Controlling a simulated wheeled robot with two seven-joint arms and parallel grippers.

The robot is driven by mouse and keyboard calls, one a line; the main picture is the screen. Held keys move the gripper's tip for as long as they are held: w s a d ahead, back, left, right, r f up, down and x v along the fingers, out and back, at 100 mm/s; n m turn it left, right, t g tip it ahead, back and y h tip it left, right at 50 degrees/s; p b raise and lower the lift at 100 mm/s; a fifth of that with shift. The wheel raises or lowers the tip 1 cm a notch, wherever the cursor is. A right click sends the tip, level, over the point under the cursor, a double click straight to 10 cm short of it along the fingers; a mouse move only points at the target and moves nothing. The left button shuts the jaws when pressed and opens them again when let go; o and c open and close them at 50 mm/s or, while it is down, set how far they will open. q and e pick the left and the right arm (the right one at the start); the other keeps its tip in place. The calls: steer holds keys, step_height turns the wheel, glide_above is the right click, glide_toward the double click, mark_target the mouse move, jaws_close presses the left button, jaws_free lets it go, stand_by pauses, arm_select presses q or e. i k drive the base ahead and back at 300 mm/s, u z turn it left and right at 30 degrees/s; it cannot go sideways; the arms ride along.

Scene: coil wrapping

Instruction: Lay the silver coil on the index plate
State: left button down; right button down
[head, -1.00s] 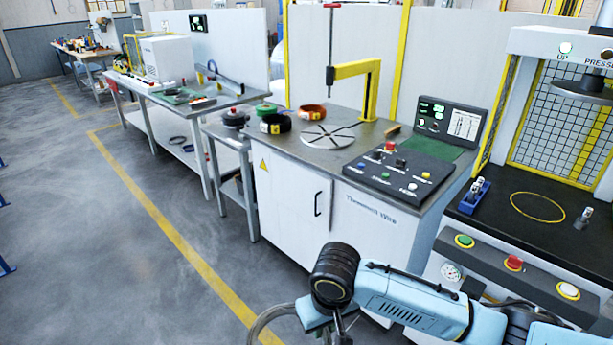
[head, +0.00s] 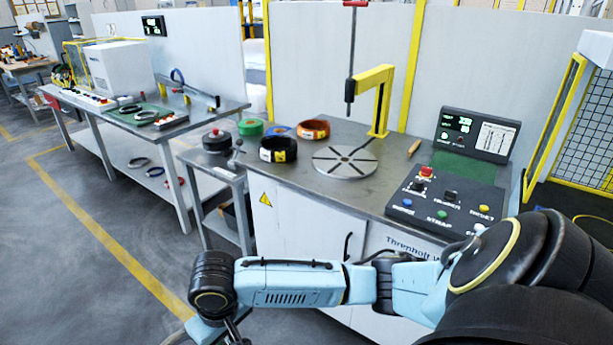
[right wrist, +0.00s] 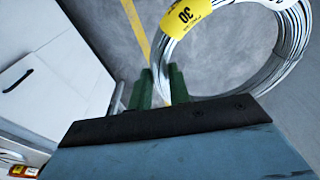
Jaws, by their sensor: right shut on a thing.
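The silver coil (right wrist: 292,45) is a ring of shiny wire with a yellow label marked 30, large in the right wrist view. My right gripper (right wrist: 162,82) has green fingers and is shut on the coil; the exact grip point is hard to see. In the head view the right gripper is at the bottom edge, mostly cut off, left of and below the bench top. The index plate (head: 345,161) is a round grey disc with dark radial slots, bare, on the bench under the yellow arm. My left gripper is not in view.
Black (head: 278,149), orange (head: 313,129) and green (head: 250,127) coils sit left of and behind the plate. The yellow post arm (head: 381,95) and a vertical rod (head: 350,65) stand behind it. A control panel (head: 447,203) is at the right. My arm spans the bench front.

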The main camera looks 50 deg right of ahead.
mark_target(345, 159)
steer(key=z, duration=0.35)
steer(key=i, duration=1.25)
steer(key=z, duration=0.8)
